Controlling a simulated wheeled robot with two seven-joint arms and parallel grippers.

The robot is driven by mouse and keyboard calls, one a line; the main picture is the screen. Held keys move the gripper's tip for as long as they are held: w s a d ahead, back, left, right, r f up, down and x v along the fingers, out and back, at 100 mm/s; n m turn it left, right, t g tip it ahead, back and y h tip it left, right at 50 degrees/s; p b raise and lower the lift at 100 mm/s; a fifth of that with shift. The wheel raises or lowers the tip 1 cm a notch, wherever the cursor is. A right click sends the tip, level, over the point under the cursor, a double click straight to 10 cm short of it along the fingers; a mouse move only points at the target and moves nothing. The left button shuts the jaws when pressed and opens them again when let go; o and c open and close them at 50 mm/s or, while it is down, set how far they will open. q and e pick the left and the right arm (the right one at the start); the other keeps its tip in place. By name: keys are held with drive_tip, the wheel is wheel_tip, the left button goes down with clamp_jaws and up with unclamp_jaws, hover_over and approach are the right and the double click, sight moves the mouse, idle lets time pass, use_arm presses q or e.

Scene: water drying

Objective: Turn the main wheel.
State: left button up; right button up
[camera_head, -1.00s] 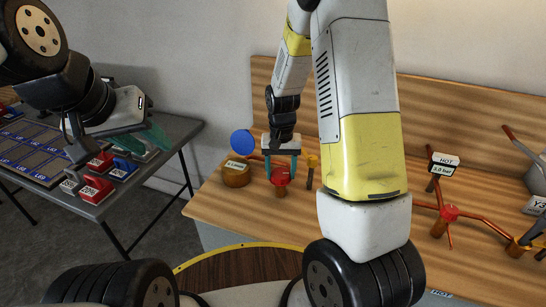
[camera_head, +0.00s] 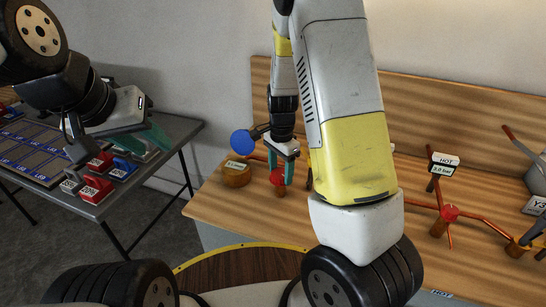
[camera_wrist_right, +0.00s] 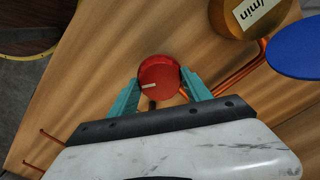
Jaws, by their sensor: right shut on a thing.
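A round red wheel (camera_head: 278,179) sits on copper piping at the left end of the wooden bench, beside a brass meter. In the right wrist view the red wheel (camera_wrist_right: 160,74) lies between the teal fingers of my right gripper (camera_wrist_right: 162,88), which is shut on it. The wheel's top carries a short pale mark. In the head view my right gripper (camera_head: 282,170) reaches down from above, its fingers on either side of the wheel. My left gripper (camera_head: 148,143) hangs over the grey table at the left; its finger gap is unclear.
The brass meter (camera_head: 236,176) with an L/min label and a blue disc (camera_head: 243,142) stand close left of the wheel. Another red wheel (camera_head: 449,212) and a "HOT" gauge (camera_head: 443,163) are farther right. The grey table (camera_head: 183,132) holds red and blue blocks.

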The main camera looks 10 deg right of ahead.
sight(280, 173)
drive_tip(key=shift+m, duration=0.7)
drive_tip(key=o, duration=1.4)
wheel_tip(280, 173, up, 7)
drive_tip(key=shift+r, duration=0.4)
